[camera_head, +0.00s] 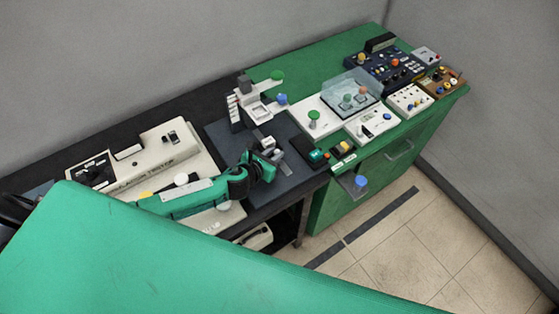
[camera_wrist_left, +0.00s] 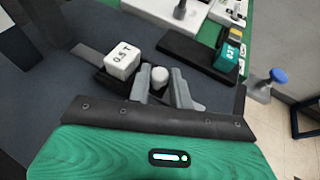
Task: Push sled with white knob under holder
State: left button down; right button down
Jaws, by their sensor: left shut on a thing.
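In the left wrist view, a white knob (camera_wrist_left: 160,75) stands between the two grey fingers of my left gripper (camera_wrist_left: 163,88), which is shut on it. The knob sits at one end of a dark sled (camera_wrist_left: 104,77). A white block marked "0.5 T" (camera_wrist_left: 122,61) rests on the sled beside the knob. In the head view my left gripper (camera_head: 277,158) is low over the dark mat, and the white block (camera_head: 267,143) shows just beyond it. The grey and white holder (camera_head: 246,103) stands farther back on the mat. My right gripper is not in view.
A black tray with a teal block (camera_head: 317,156) lies right of my gripper. A beige machine (camera_head: 150,155) stands to the left. White and dark control boxes (camera_head: 383,68) fill the green bench at right. A blue knob (camera_head: 361,181) sticks out at the bench front.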

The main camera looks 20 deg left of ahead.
aim_at(267, 143)
pick_arm(q)
jog(key=w+a, duration=0.1)
jog(key=a, duration=0.1)
jog(key=w+a, duration=0.2)
jog(key=shift+r, duration=0.1)
jog(key=shift+w+a, duration=0.1)
jog(key=c, duration=1.3)
grip_release()
jog(key=shift+s+a, duration=0.1)
jog(key=shift+s, duration=0.3)
jog(key=b+v, duration=0.2)
jog(key=v, duration=0.9)
jog(key=shift+s+a+r+b, duration=0.1)
jog(key=shift+s+r+b, duration=0.05)
jog(key=shift+b, duration=0.25)
jog(key=shift+s+a+r, duration=0.15)
jog(key=shift+s+r, duration=0.3)
jog(key=shift+s, duration=0.15)
